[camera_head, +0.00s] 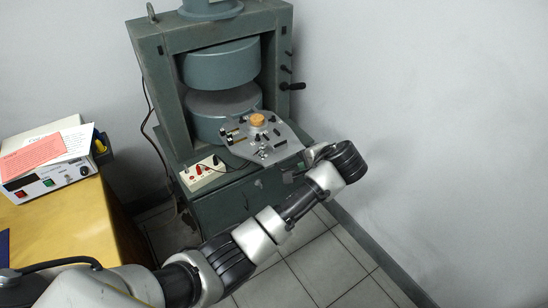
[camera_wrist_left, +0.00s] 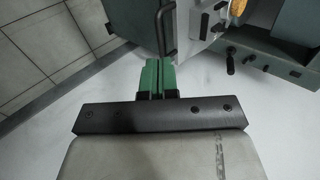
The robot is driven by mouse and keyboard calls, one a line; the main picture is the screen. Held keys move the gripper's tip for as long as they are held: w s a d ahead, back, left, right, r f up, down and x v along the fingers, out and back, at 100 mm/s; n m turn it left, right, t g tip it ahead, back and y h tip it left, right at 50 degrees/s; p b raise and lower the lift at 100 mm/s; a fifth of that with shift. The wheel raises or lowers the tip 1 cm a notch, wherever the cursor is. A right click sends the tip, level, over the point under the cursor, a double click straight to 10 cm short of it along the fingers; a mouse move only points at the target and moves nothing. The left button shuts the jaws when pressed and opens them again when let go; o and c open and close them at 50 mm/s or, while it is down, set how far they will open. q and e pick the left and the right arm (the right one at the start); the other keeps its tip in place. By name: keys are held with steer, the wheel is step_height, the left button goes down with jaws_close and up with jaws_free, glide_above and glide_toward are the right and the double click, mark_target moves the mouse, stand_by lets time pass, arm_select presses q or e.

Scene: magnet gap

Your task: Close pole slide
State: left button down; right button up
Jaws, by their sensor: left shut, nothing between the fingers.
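The pole slide is a grey plate (camera_head: 275,151) with small fittings and a round orange piece (camera_head: 257,119) on top. It sticks out in front of the gap between the magnet's upper pole (camera_head: 222,66) and lower pole (camera_head: 208,112). In the left wrist view, part of the plate (camera_wrist_left: 198,22) and a dark bar handle (camera_wrist_left: 166,32) show. My left gripper (camera_wrist_left: 152,68) has its green fingers together and empty, close to the handle's lower end; contact cannot be told. My right gripper is out of view.
A green magnet frame (camera_head: 152,70) stands against the wall, with a crank (camera_head: 292,87) on its right. A white switch box (camera_head: 203,173) sits left of the plate. A yellow table (camera_head: 60,225) holds an instrument (camera_head: 45,182). Tiled floor (camera_head: 325,265) is clear at lower right.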

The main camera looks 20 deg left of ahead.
mark_target(276, 152)
arm_select(q)
steer(key=shift+y, duration=0.3)
steer(key=x, duration=0.2)
steer(key=r+b+x, duration=0.1)
steer(key=x, duration=0.2)
steer(key=a+x, duration=0.1)
steer(key=x, duration=0.2)
steer(key=shift+w+r, duration=0.2)
steer(key=shift+w, duration=0.2)
steer(key=w+a, duration=0.2)
steer(key=a, duration=0.1)
steer(key=shift+w+a+f, duration=0.1)
steer(key=shift+w+a, duration=0.1)
steer(key=shift+w, duration=0.05)
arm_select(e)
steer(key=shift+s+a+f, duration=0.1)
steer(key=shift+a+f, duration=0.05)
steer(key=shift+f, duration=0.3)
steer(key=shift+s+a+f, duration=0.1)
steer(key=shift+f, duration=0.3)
arm_select(q)
steer(key=shift+a, duration=0.15)
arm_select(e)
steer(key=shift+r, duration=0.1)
